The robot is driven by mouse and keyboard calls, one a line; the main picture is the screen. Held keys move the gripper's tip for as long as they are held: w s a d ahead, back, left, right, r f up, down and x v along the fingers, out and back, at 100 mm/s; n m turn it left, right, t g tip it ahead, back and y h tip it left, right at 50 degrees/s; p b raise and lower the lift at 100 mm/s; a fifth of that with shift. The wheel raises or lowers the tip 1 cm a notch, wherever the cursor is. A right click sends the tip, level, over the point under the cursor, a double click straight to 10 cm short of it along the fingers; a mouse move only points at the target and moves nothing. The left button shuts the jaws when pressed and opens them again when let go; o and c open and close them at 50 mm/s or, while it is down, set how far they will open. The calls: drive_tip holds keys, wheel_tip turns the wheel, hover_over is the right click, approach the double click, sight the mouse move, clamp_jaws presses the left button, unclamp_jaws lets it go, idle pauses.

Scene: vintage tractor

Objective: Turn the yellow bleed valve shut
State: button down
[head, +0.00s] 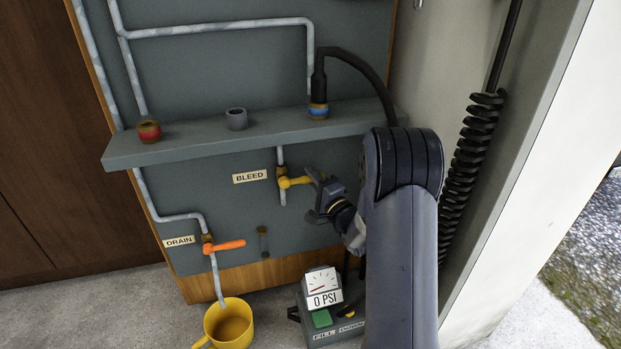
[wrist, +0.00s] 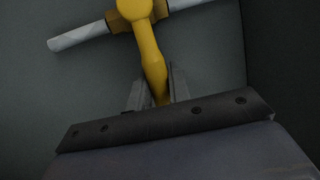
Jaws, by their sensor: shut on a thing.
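The yellow bleed valve (head: 293,182) is on a grey pipe on the panel, right of the BLEED label (head: 249,177). Its handle points right, across the upright pipe, in the head view. My gripper (head: 314,183) is shut on the handle's outer end. In the wrist view the yellow handle (wrist: 151,55) runs down from the brass valve body (wrist: 134,9) to between my gripper's fingers (wrist: 155,92). The very tip of the handle is hidden by the gripper.
A shelf (head: 190,146) juts out above the valve. An orange drain handle (head: 225,246) is lower left, above a yellow mug (head: 230,322). A gauge box reading 0 PSI (head: 322,288) stands below. A coiled black hose (head: 470,165) hangs at the right.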

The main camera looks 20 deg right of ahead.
drive_tip(key=shift+f, duration=0.1)
drive_tip(key=c, duration=1.3)
unclamp_jaws()
drive_tip(key=p+v, duration=0.2)
drive_tip(key=v, duration=0.9)
drive_tip(key=shift+a, duration=0.1)
drive_tip(key=shift+w, duration=0.15)
drive_tip(key=x, duration=0.3)
drive_tip(key=b+x, duration=0.1)
drive_tip(key=x, duration=0.3)
drive_tip(key=b+x, duration=0.1)
drive_tip(key=x, duration=0.3)
drive_tip(key=shift+r, duration=0.25)
drive_tip(key=shift+r+n+p, duration=0.25)
drive_tip(key=shift+n+p, duration=0.05)
drive_tip(key=shift+n, duration=0.2)
drive_tip(key=shift+a+r+n+g, duration=0.1)
drive_tip(key=shift+a+n+g, duration=0.05)
drive_tip(key=shift+n+g, duration=0.15)
drive_tip(key=shift+d, duration=0.2)
